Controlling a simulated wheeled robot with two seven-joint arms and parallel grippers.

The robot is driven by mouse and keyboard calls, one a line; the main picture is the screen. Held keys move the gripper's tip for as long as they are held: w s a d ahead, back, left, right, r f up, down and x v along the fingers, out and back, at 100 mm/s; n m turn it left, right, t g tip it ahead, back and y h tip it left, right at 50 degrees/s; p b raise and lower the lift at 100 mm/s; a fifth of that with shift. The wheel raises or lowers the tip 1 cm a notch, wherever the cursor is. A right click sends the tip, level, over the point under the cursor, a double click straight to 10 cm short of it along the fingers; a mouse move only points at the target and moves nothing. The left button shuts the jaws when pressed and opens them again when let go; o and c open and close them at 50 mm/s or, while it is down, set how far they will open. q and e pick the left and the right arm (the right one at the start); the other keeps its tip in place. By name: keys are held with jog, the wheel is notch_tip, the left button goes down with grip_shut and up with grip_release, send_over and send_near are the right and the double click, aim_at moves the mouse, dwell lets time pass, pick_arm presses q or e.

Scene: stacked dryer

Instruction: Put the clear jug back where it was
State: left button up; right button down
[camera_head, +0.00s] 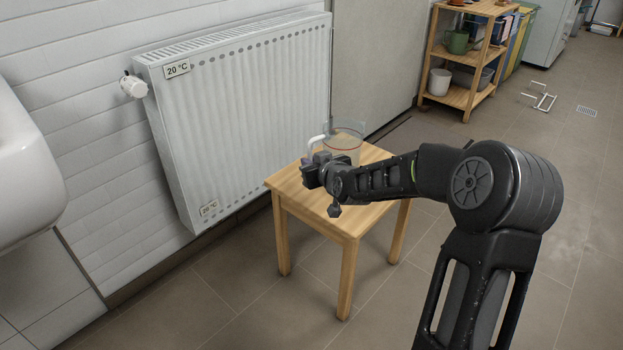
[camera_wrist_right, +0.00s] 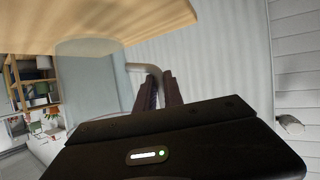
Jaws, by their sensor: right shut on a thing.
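The clear jug (camera_head: 345,143) is upright at the back of the wooden stool's top (camera_head: 372,152), near the radiator. I cannot tell whether its base touches the stool. My right gripper (camera_head: 313,162) is in front of the jug and partly hides it. In the right wrist view its fingers (camera_wrist_right: 158,90) are closed on the jug's pale handle (camera_wrist_right: 150,69), and the jug's body (camera_wrist_right: 88,85) is beside them. That view shows the stool top (camera_wrist_right: 120,22) at the upper edge. My left gripper is not in view.
A white radiator (camera_head: 240,110) on the tiled wall stands close behind the stool, with a valve knob (camera_head: 133,86). A white basin (camera_head: 25,165) is at the left. A wooden shelf (camera_head: 465,60) with pots stands at the back right. A white metal frame (camera_head: 541,97) lies on the floor.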

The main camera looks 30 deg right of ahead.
notch_tip(320, 180, down, 5)
jog(key=shift+r+b, duration=0.1)
jog(key=shift+b, duration=0.85)
jog(key=shift+f, duration=0.25)
jog(key=c, duration=1.5)
grip_release()
jog(key=shift+r, duration=0.1)
jog(key=shift+o, duration=0.2)
jog(key=shift+r, duration=0.1)
